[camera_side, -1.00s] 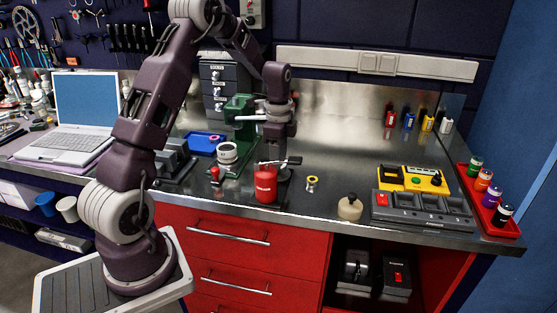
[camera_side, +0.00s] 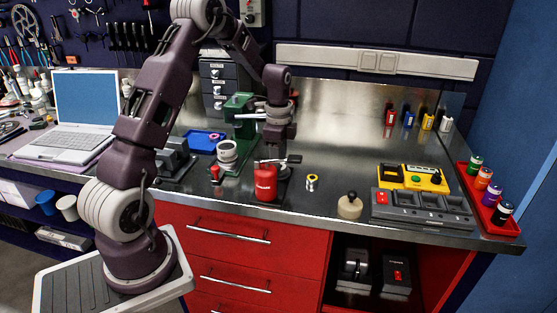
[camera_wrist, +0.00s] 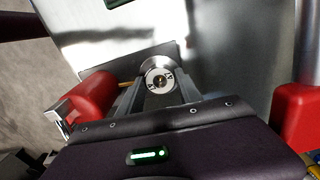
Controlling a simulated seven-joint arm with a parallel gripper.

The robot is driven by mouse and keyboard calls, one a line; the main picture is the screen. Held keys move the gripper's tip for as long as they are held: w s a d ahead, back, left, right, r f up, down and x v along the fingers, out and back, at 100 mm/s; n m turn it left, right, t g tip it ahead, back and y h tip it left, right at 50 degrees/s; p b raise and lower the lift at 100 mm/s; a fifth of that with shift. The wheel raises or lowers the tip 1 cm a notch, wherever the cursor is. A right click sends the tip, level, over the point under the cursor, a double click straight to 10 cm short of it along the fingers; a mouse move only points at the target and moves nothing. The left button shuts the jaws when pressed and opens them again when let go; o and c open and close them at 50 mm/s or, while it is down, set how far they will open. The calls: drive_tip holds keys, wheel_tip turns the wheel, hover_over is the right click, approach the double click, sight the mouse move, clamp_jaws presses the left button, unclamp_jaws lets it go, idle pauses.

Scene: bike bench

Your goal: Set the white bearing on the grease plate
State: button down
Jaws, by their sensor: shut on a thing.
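My gripper (camera_wrist: 159,92) points down above the bench, behind the red canister in the side view. In the wrist view its two grey fingers are shut on a small round piece with a pale ring face, which appears to be the white bearing (camera_wrist: 159,79). A dark flat plate (camera_wrist: 103,71), possibly the grease plate, shows behind the bearing in the wrist view. Whether the bearing touches it I cannot tell. In the side view the bearing is not clearly made out near the gripper (camera_side: 278,150).
The red canister (camera_side: 265,183) stands close in front of my gripper, and in the wrist view at left (camera_wrist: 92,98). A green press (camera_side: 239,115) and blue tray (camera_side: 201,141) are to the left.

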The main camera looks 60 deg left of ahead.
drive_tip(key=c, duration=1.1)
unclamp_jaws()
wheel_tip(320, 180, up, 11)
drive_tip(key=shift+f, duration=0.1)
